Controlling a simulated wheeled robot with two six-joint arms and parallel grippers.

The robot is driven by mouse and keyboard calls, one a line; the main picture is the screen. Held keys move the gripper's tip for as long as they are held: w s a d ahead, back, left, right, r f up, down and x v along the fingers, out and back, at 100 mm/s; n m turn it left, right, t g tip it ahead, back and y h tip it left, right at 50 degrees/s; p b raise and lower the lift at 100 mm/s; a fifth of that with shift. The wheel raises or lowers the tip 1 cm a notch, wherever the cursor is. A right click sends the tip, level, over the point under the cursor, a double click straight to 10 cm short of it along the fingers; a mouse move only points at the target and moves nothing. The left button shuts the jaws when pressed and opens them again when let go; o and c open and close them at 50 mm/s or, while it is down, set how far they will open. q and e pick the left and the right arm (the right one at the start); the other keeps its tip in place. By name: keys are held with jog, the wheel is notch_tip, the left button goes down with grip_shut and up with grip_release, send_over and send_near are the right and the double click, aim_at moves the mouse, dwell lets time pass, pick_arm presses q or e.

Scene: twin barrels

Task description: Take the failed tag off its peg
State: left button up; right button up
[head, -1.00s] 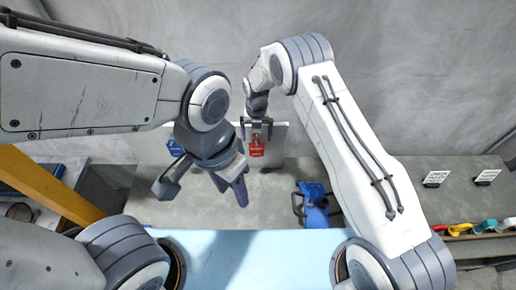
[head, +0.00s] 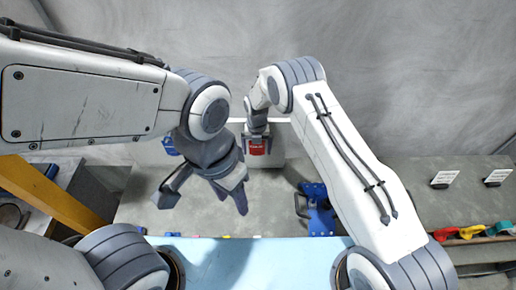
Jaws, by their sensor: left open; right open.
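A red tag (head: 257,149) with pale lettering too small to read shows at the front of a white board (head: 277,158) at the back. My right gripper (head: 257,138) is open at the red tag, with its fingers near the tag's two sides. I cannot tell whether they touch it, and the peg is hidden behind the gripper. A blue tag-like piece (head: 170,146) shows at the board's left, partly hidden by my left arm. My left gripper (head: 207,196) is open and empty, lower and left of the red tag.
A blue clamp-like object (head: 318,209) stands on the grey bench right of centre. Two small white signs (head: 443,178) and several coloured items (head: 472,231) are at the right. A yellow beam (head: 50,195) crosses the left. A light blue surface (head: 270,252) lies in front.

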jog(key=shift+c, duration=0.3)
jog(key=c, duration=1.1)
jog(key=shift+r, duration=0.1)
jog(key=shift+c, duration=0.2)
jog(key=shift+r, duration=0.15)
jog(key=shift+s+r+p, duration=0.25)
jog(key=shift+s+p, duration=0.55)
jog(key=shift+s, duration=0.15)
jog(key=shift+s+r+p, duration=0.25)
jog(key=shift+s+p, duration=0.5)
jog(key=shift+s, duration=0.2)
jog(key=shift+s, duration=0.1)
